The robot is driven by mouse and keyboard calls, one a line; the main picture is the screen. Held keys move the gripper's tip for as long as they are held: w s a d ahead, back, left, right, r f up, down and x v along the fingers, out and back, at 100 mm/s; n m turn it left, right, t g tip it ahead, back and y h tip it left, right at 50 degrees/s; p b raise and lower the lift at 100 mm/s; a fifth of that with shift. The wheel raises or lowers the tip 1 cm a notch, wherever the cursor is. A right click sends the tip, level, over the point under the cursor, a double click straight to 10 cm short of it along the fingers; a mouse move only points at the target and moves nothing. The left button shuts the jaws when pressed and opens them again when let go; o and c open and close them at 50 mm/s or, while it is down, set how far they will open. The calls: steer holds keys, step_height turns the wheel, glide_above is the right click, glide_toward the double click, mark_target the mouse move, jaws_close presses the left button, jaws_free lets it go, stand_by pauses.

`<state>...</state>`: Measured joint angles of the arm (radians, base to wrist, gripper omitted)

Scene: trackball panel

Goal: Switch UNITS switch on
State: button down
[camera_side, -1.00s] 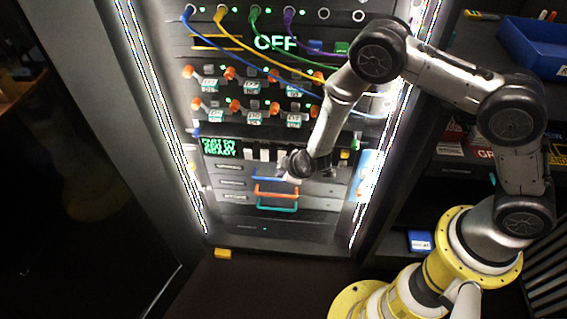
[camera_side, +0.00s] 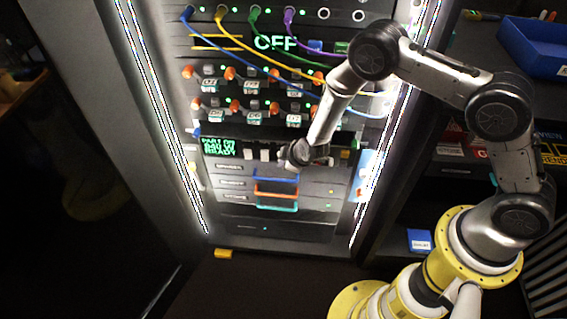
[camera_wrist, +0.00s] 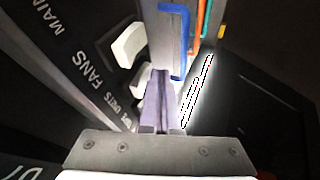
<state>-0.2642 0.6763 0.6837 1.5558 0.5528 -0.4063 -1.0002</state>
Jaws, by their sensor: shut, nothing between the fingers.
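The UNITS label (camera_wrist: 118,97) shows small and slanted in the wrist view, below the FANS label. The white rocker beside it, which I take as the UNITS switch (camera_wrist: 141,75), is partly covered by my gripper (camera_wrist: 155,98). My gripper is shut and empty, its fingertips close beside this rocker; touching or apart I cannot tell. In the side view my gripper (camera_side: 291,166) is at the right of the white switch row, in front of the panel, and hides part of the row. Whether the UNITS switch is on cannot be read.
Another white rocker (camera_wrist: 129,45) stands by the FANS label. Blue (camera_side: 276,178), orange (camera_side: 276,195) and teal (camera_side: 276,208) drawer handles project below the switch row. A green text display (camera_side: 219,147) is left of the row. Coloured cables (camera_side: 262,56) hang across the panel above.

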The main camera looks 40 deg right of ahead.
steer(key=shift+r, duration=0.1)
steer(key=shift+w+r, duration=0.1)
steer(key=shift+r, duration=0.7)
steer(key=s+a+r, duration=0.3)
steer(key=s+r, duration=0.5)
steer(key=shift+s+a+r, duration=0.2)
steer(key=shift+s+r, duration=0.05)
steer(key=shift+s, duration=0.15)
steer(key=shift+s+a+f, duration=0.1)
steer(key=shift+a+f, duration=0.05)
steer(key=shift+f, duration=0.5)
